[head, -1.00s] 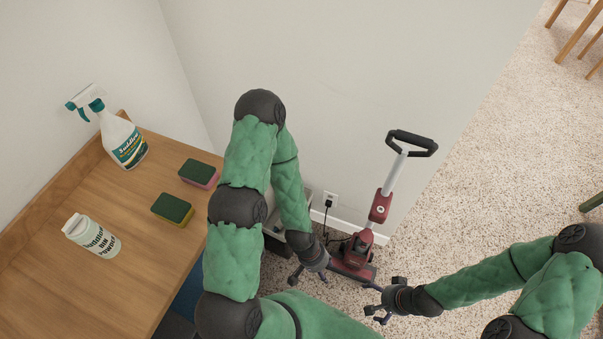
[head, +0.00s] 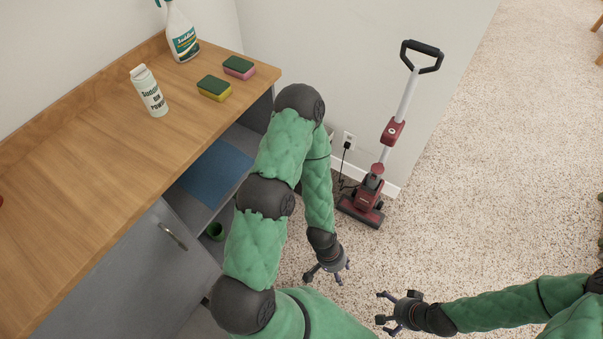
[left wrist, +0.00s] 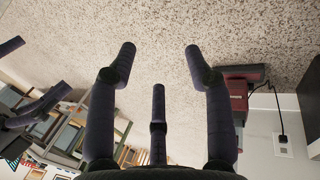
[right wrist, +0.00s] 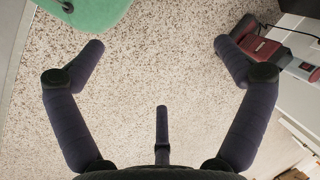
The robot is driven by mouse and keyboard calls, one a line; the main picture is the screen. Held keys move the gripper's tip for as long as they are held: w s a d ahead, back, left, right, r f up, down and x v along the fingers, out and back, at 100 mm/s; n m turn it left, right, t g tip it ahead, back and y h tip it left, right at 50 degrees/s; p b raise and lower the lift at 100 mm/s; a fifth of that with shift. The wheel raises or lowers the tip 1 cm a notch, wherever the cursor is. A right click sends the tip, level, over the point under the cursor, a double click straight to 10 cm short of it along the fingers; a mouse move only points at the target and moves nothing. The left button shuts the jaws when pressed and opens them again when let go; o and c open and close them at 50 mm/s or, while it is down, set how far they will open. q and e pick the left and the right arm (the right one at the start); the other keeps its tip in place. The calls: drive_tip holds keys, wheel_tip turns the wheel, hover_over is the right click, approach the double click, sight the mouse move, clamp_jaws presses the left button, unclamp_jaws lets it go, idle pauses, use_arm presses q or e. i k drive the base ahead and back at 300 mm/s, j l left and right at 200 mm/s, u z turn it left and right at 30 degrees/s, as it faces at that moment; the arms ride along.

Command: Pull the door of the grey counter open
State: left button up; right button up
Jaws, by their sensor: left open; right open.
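The grey counter (head: 100,150) has a wooden top and stands at the left in the head view. Its grey door (head: 120,275) is at the lower left and looks flush with the counter front. A metal handle (head: 173,236) sits near the door's right edge. My left gripper (head: 328,274) is open and empty over the carpet, right of the counter and apart from the handle. My right gripper (head: 384,311) is open and empty, further right. Both wrist views show spread fingers with nothing between them. My left arm hides part of the counter's right end.
A spray bottle (head: 181,32), a white powder bottle (head: 149,91) and two sponges (head: 214,88) stand on top. A red vacuum (head: 368,195) stands by the wall. Carpet at right is clear.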

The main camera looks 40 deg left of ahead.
sight(148, 285)
drive_tip(key=u, duration=3.6)
